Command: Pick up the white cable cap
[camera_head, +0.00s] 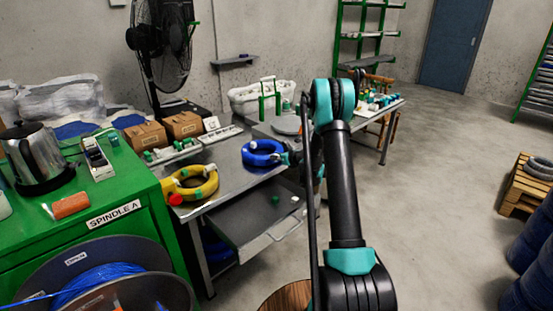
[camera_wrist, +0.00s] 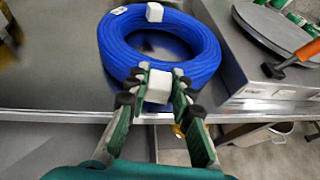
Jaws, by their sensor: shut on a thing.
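The blue cable coil (camera_wrist: 201,55) lies on the metal table in the wrist view. It also shows in the head view (camera_head: 256,160). My gripper (camera_wrist: 158,90) is at the near edge of the coil, with its fingers shut on a white cable cap (camera_wrist: 158,87). I cannot tell whether this cap still touches the coil. A second small white block, like a cap (camera_wrist: 155,12), sits on the coil's far side. In the head view my gripper (camera_head: 289,158) is just right of the coil, and the held cap is hidden.
A yellow cable coil (camera_head: 204,188) lies on the table, left of the blue one. An open drawer (camera_head: 245,222) juts out below the tabletop. A round grey plate (camera_wrist: 270,27) with an orange-handled tool (camera_wrist: 290,60) lies at right. A green cabinet (camera_head: 100,225) stands at left.

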